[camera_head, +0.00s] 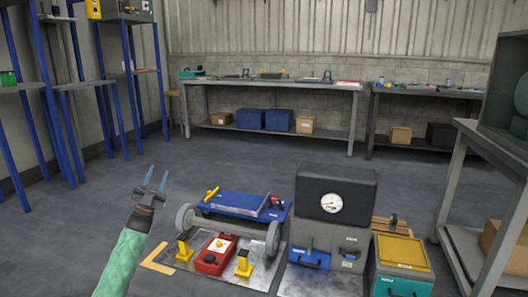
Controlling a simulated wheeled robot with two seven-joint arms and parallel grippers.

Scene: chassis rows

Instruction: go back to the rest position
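My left gripper (156,179) is raised in the lower left of the head view, its two blue fingers pointing up and apart. It is open, with nothing between the fingers. My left arm, in a green sleeve, comes up from the bottom edge. The gripper is left of the blue chassis (232,201) with grey wheels and appears clear of it. My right gripper is not in view.
A red box (215,254) sits between yellow stands (245,264) by the chassis. A dark gauge unit (335,193) and a teal-and-yellow box (402,262) stand to the right. Blue-legged racks (44,95) line the left. Floor left of the gripper is open.

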